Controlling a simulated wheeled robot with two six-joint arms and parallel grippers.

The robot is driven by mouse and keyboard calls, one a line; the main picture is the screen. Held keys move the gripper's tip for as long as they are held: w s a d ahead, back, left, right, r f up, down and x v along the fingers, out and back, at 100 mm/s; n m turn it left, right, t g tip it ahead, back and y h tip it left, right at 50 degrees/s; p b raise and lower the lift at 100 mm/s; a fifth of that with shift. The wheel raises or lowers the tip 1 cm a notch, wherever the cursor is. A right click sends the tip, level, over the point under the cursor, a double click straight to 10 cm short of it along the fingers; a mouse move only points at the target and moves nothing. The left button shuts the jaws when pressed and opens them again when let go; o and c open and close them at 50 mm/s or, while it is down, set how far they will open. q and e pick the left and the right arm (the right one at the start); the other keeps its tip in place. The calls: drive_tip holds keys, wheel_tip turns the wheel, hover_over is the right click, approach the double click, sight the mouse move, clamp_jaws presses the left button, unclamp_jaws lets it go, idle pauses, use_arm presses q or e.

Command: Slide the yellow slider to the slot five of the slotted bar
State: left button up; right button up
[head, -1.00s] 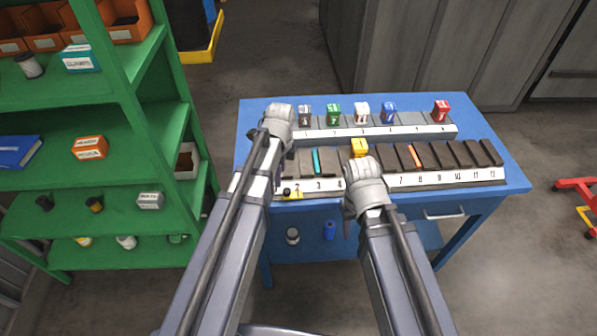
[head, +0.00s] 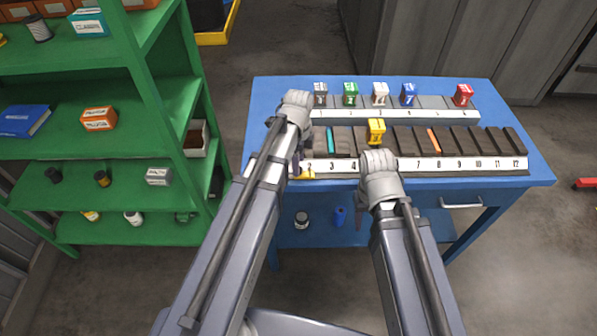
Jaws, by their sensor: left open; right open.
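The slotted bar (head: 440,165) lies along the table's front, with dark slots and a white number strip reaching 12. A small yellow slider (head: 304,173) shows at its front left, by number 2, mostly hidden by my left arm. My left gripper (head: 297,158) is open and points down just beside this slider; its fingertips are mostly hidden. I cannot tell whether it touches the slider. A numbered yellow block (head: 376,131) stands on the bar, just beyond my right gripper. My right gripper (head: 372,192) is open above the bar's front, covering numbers 5 and 6.
Teal (head: 330,139) and orange (head: 434,141) strips sit in the bar. A green shelf (head: 110,150) stands left of the blue table (head: 535,172). The bar's right front side is clear.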

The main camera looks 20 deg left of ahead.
use_arm(q)
drive_tip(key=shift+f+b, duration=0.55)
drive_tip(key=shift+f, duration=0.4)
drive_tip(key=shift+r, duration=0.1)
drive_tip(key=shift+c, duration=0.3)
clamp_jaws()
idle(0.3)
